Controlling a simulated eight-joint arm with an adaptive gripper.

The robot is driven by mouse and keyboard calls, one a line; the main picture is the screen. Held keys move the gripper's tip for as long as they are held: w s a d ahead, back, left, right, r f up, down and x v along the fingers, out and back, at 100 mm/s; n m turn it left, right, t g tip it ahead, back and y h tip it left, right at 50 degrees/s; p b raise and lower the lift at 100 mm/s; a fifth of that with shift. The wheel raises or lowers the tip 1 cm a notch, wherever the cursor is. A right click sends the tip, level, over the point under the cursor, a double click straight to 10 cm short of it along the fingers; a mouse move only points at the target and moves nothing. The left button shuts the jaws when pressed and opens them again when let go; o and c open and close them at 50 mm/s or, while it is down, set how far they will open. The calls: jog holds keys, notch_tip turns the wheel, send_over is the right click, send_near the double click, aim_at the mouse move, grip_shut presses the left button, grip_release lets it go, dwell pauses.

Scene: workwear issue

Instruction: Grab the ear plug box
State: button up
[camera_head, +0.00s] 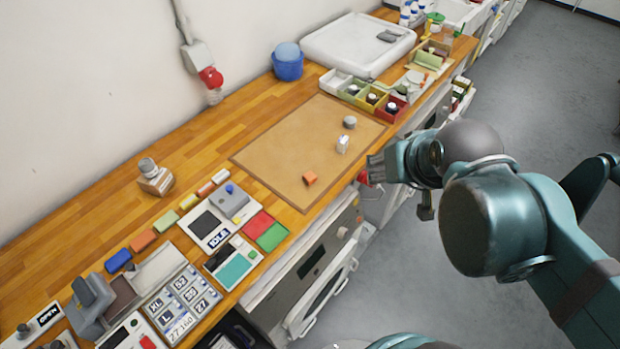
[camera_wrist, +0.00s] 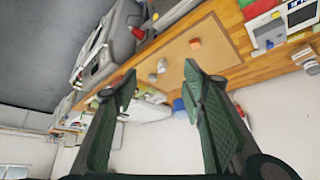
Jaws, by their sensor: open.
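Three small things are on the tan mat (camera_head: 265,163): an orange block (camera_head: 309,179), a small white box (camera_head: 343,145) with a darker mark, and a grey round item (camera_head: 349,122). No label is legible, so I cannot tell for certain which is the ear plug box. My gripper (camera_head: 376,169) is just off the mat's right front side, apart from all three. In the wrist view my gripper (camera_wrist: 160,84) is open with nothing between its fingers. Beyond them show the orange block (camera_wrist: 195,44), the white box (camera_wrist: 162,66) and the grey item (camera_wrist: 153,78).
Coloured bins (camera_head: 372,98) stand beyond the mat, near a white basin (camera_head: 335,45) and a blue bucket (camera_head: 288,66). Devices with red and green pads (camera_head: 270,237) stand at the near left. A red knob (camera_head: 362,177) is by the counter edge. Much of the mat is bare.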

jog(key=w, duration=0.2)
jog(key=m+g+h, duration=0.2)
jog(key=m+g, duration=0.3)
jog(key=m, duration=0.6)
send_over(310, 176)
jog(key=s+a, duration=0.1)
jog(key=a, duration=0.1)
notch_tip(310, 176, down, 25)
jog(key=shift+s+a+f+h, duration=0.1)
jog(key=shift+a+f+h, duration=0.1)
jog(key=shift+f+h, duration=0.1)
jog(key=shift+x, duration=1.25)
jog(key=shift+f, duration=0.1)
jog(key=shift+d+p+x, duration=0.2)
jog(key=shift+p+x, duration=0.25)
jog(key=shift+x, duration=2.05)
